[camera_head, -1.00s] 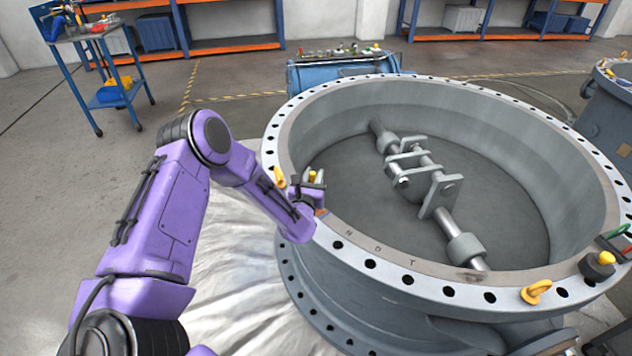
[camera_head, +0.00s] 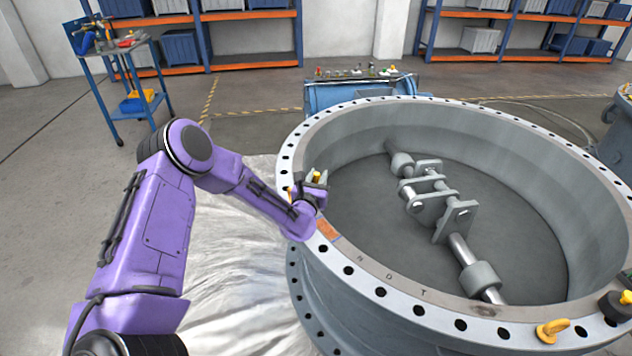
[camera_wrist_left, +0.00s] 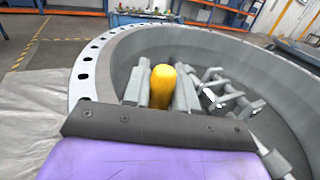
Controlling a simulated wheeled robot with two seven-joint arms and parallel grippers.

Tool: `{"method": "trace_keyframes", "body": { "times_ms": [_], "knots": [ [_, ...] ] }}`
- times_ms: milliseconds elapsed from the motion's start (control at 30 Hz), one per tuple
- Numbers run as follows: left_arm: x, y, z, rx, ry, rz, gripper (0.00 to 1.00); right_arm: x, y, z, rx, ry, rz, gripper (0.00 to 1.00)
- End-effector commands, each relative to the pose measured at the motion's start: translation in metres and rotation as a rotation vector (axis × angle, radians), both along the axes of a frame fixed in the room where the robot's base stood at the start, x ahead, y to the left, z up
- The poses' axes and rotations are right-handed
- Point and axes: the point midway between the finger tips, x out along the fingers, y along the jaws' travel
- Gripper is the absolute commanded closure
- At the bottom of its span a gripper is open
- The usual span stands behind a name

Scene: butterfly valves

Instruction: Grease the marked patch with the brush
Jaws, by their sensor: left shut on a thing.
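The large grey valve ring (camera_head: 389,288) has a pale bolted flange on top. A small orange-brown patch (camera_head: 327,229) lies on the flange, just on the near side of my left gripper (camera_head: 316,181). This gripper is shut on the brush, of which the yellow handle (camera_head: 316,176) shows between the fingers. The yellow handle also stands upright between the two grey fingers in the left wrist view (camera_wrist_left: 162,87). The bristles are hidden, so I cannot tell whether they touch the flange. My right gripper is not in view.
A shaft with brackets (camera_head: 427,200) crosses the ring's inside. A yellow eyebolt (camera_head: 552,330) and a black pot-like thing with a yellow knob (camera_head: 617,306) are on the flange at right. A blue bench (camera_head: 350,92) stands behind, a blue trolley (camera_head: 118,60) at far left.

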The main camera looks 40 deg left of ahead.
Motion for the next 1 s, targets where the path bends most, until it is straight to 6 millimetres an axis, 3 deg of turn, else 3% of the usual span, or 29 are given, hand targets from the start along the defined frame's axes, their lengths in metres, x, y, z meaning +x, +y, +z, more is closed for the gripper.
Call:
{"method": "trace_keyframes", "body": {
  "times_ms": [300,1000],
  "knots": [
    [0.006,-0.009,0.026,0.0,-0.001,-0.015,1.0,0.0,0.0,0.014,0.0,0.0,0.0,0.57],
    [0.007,-0.012,0.026,0.0,-0.001,-0.019,1.0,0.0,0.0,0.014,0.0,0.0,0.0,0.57]
  ]
}}
